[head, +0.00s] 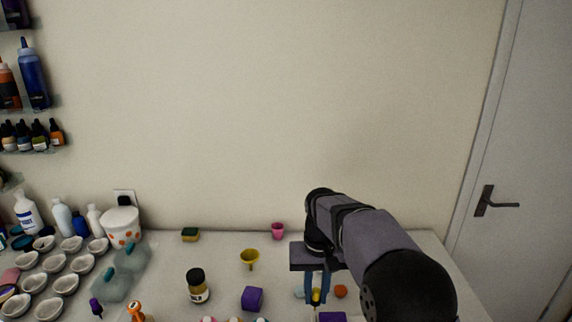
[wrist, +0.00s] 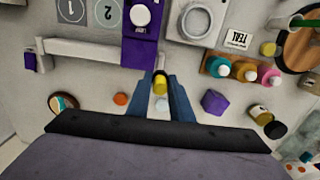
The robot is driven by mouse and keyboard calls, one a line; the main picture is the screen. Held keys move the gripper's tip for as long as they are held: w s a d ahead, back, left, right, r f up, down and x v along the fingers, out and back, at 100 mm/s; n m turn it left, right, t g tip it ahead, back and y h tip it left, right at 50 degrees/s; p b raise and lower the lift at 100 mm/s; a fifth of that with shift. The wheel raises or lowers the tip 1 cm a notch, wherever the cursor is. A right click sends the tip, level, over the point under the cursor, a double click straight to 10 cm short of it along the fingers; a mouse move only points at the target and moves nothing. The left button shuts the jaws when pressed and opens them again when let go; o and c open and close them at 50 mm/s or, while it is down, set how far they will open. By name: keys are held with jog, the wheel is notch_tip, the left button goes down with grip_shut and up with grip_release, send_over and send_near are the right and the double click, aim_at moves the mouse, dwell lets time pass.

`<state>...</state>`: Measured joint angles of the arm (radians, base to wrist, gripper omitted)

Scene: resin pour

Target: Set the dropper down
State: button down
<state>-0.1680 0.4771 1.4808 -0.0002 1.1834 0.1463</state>
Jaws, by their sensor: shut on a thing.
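My gripper (head: 317,300) is at the front right of the table in the head view, its blue fingers pointing down. It is shut on a small yellow thing with a dark end, seemingly the dropper (head: 316,295). In the wrist view the dropper (wrist: 160,84) sits between the fingertips (wrist: 160,76), just short of a purple stand (wrist: 137,54) with a white round top. The fingers hide part of the dropper. I cannot tell whether its lower end touches anything.
Grey squares marked 1 and 2 (wrist: 109,13) lie beside the purple stand. A rack of coloured bottles (wrist: 217,66) and a purple block (wrist: 214,102) stand to the right. An orange disc (head: 340,291), yellow funnel (head: 249,257) and black-capped jar (head: 199,285) stand nearby.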

jog(key=d, duration=0.3)
jog(key=s+d+m, duration=0.1)
jog(key=d, duration=0.2)
jog(key=d+f+m, duration=0.1)
jog(key=d, duration=0.2)
jog(key=shift+s+d, duration=0.15)
jog(key=shift+s, duration=0.15)
jog(key=s+d+f+n+p, duration=0.1)
jog(key=s+d+f+p, duration=0.2)
jog(key=d, duration=0.2)
jog(key=shift+s+d+f+n, duration=0.2)
jog(key=shift+s+f+n, duration=0.1)
jog(key=shift+f+n, duration=0.1)
notch_tip(320, 180, up, 11)
jog(key=w+a+n, duration=0.3)
jog(key=w+a, duration=0.1)
jog(key=a, duration=0.5)
jog(key=w+a+n, duration=0.4)
jog(key=a, duration=0.6)
jog(key=shift+s+d+f+p, duration=0.15)
jog(key=shift+f+p, duration=0.6)
jog(key=shift+f, duration=2.9)
jog(key=shift+d+f+p, duration=0.1)
jog(key=shift+f+p, duration=0.6)
jog(key=shift+f, duration=2.9)
